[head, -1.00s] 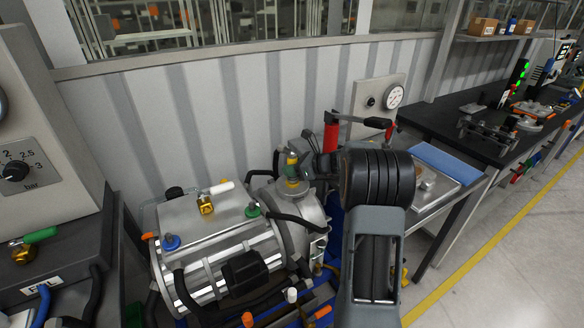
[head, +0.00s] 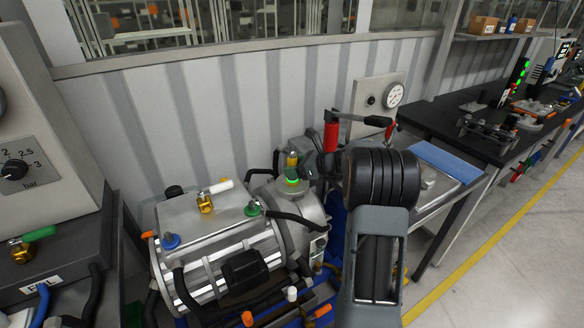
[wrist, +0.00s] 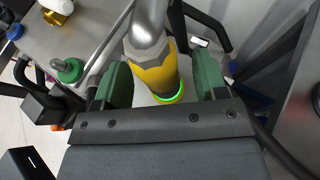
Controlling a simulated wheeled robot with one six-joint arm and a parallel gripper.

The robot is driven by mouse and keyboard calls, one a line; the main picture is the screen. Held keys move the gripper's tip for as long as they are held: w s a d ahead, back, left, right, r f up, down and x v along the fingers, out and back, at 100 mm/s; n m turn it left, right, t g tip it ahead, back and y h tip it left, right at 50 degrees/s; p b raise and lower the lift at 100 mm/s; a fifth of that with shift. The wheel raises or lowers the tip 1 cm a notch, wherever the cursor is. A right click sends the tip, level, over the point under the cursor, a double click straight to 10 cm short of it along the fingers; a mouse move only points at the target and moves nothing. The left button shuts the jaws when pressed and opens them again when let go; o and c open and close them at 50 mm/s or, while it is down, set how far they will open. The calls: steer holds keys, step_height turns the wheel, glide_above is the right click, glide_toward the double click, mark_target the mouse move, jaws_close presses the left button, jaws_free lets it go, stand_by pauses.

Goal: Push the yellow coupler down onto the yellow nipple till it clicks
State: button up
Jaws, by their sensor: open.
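The yellow coupler (wrist: 156,76) stands between my green fingers in the wrist view, with a grey collar above its lower yellow part. It also shows in the head view (head: 292,159), upright on the drive unit's end housing (head: 300,213). A bright green ring (wrist: 172,97) glows at its base, also visible in the head view (head: 291,181). The yellow nipple is hidden beneath the coupler. My gripper (wrist: 163,82) is open around the coupler, with a clear gap at the right finger; contact at the left finger is hard to tell.
A green-capped port (wrist: 69,69) and a brass valve with a white handle (head: 206,203) sit left on the drive unit. Black hoses curve close by. A red-handled clamp (head: 331,132) and a gauge panel (head: 381,96) stand behind and right.

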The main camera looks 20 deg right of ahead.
steer(key=v, duration=1.2)
steer(key=shift+s+b, duration=0.2)
steer(key=shift+b, duration=0.15)
steer(key=shift+d+r, duration=0.1)
steer(key=shift+d, duration=0.05)
steer(key=s+f+n+g, duration=0.1)
steer(key=f, duration=0.1)
steer(key=s+f+n+g+h, duration=0.1)
steer(key=f+n, duration=0.1)
steer(key=s+a+f+n+g, duration=0.1)
steer(key=s+f+n, duration=0.1)
steer(key=shift+h, duration=0.4)
steer(key=s+a+r+n+g+h+p, duration=0.1)
steer(key=s+a+n+h, duration=0.6)
steer(key=s+a+n, duration=0.9)
steer(key=a+r+n+g, duration=0.1)
steer(key=a+n+g, duration=0.1)
steer(key=a+n, duration=0.2)
steer(key=shift+s+r+n, duration=0.2)
steer(key=shift+r+n, duration=0.05)
steer(key=shift+n, duration=1.15)
